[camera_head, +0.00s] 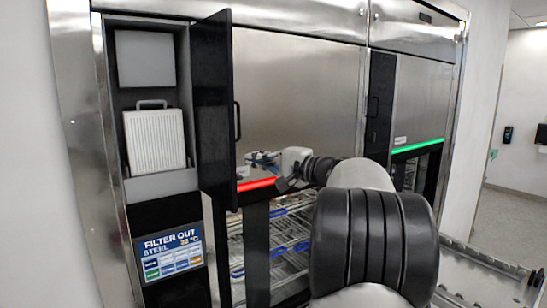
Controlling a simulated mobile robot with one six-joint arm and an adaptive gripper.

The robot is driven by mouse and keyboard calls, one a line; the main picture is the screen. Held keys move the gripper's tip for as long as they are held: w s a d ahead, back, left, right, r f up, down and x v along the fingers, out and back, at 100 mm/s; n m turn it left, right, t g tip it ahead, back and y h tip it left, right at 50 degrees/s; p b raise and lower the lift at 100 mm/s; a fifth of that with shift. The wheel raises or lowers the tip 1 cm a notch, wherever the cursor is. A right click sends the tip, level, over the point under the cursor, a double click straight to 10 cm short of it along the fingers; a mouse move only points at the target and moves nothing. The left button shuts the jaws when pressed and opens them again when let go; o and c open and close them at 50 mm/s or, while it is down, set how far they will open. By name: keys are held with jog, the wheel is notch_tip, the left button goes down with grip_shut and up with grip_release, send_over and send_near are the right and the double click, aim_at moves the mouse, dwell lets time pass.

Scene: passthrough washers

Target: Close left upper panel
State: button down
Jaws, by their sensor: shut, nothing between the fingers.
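The left upper panel (213,110) is a tall black door, swung open and standing out from the left cabinet. Its black handle (238,121) is on the side facing right. The open compartment behind it shows a white ribbed filter (156,140) with a grey handle. My gripper (253,160) is to the right of the panel, below the handle's height, and points left towards the panel. It is shut and empty. Its fingertips are small, and I cannot tell whether they touch the panel.
A red light strip (257,184) lies just below my gripper, over wire racks (285,240) behind glass. A second washer with a green strip (418,146) stands to the right. A label display (172,256) sits below the filter compartment. Metal rails (490,262) are at the lower right.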

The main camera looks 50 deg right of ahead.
jog(key=shift+w+a, duration=0.1)
jog(key=shift+a, duration=0.9)
jog(key=shift+a, duration=0.2)
